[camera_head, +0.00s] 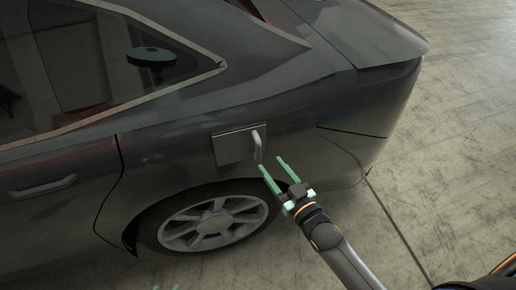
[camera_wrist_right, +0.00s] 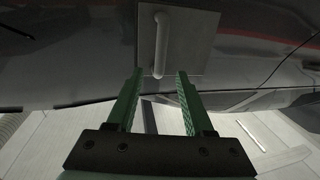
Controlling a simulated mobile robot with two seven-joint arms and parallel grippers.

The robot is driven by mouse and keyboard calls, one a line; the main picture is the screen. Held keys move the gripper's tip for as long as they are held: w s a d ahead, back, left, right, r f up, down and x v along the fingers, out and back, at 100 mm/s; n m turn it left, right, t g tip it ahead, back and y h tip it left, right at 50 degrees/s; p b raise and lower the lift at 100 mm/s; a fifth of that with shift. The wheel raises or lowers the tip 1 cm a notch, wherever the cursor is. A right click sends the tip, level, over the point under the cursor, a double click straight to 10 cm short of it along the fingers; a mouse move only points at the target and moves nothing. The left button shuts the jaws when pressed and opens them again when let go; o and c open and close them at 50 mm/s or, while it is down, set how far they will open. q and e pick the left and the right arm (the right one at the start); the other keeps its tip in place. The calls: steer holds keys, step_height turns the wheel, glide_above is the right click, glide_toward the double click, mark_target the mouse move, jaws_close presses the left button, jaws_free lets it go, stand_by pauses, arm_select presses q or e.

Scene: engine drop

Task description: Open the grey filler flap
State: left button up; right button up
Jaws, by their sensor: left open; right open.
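The grey filler flap (camera_head: 230,150) is a square plate on the dark car's side, above the rear wheel, and lies flat against the body. A pale upright bar handle (camera_head: 257,147) stands on its right part. My right gripper (camera_head: 270,163) is open and empty, just below and right of the handle. In the right wrist view, the handle (camera_wrist_right: 161,42) lies beyond the gap between the open fingertips (camera_wrist_right: 160,72), on the flap (camera_wrist_right: 195,42). Only the green fingertips of my left gripper (camera_head: 166,287) show at the bottom edge, apart and with nothing seen between them.
The rear wheel (camera_head: 213,224) and its arch lie below the flap. The car's body (camera_head: 300,100) fills most of the head view, with a door handle (camera_head: 43,188) at left. The concrete floor (camera_head: 455,130) to the right is clear.

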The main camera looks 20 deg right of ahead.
mark_target(260, 152)
steer(key=x, duration=0.8)
steer(key=shift+s, duration=0.1)
jaws_close()
stand_by(1.2)
